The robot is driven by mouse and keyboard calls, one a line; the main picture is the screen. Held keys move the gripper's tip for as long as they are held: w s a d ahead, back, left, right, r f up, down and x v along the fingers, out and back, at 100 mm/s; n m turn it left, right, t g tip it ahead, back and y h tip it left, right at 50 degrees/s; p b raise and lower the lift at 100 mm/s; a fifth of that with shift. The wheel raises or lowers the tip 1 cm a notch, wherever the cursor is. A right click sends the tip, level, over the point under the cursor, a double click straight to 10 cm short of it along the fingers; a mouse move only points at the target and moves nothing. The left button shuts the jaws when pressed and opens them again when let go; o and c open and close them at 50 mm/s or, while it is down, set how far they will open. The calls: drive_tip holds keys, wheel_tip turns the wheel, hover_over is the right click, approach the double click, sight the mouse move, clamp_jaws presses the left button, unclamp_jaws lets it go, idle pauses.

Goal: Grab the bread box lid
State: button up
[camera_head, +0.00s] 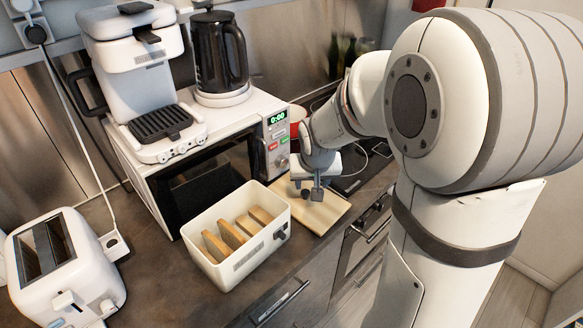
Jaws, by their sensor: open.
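The bread box (238,240) is a cream, open-topped bin on the counter, with several bread slices standing inside. It has a dark fitting on its right side. A flat light-wood board (322,212) lies on the counter to the right of the box. It may be the lid or a cutting board; I cannot tell which. No other lid is seen on or beside the box. My gripper (311,192) is open and points down over the wooden board, to the right of the box. Its fingertips are small here, and I cannot tell whether they touch the board.
A white microwave (215,165) stands behind the box, with a coffee maker (145,75) and a black kettle (220,55) on top. A white toaster (62,265) stands at the left. A dark cooktop (352,172) is beyond the board. Counter between toaster and box is clear.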

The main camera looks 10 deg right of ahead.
sight(306, 192)
drive_tip(key=shift+w+a+r+p+x, duration=0.15)
drive_tip(key=shift+w+x, duration=0.15)
drive_tip(key=shift+x, duration=1.4)
drive_tip(key=shift+w+r+p+x, duration=0.15)
drive_tip(key=shift+w+x, duration=0.1)
drive_tip(key=shift+x, duration=1.45)
drive_tip(key=shift+w+a+p+x, duration=0.15)
drive_tip(key=shift+w+x, duration=0.15)
drive_tip(key=shift+x, duration=1.4)
drive_tip(key=shift+c, duration=0.3)
clamp_jaws()
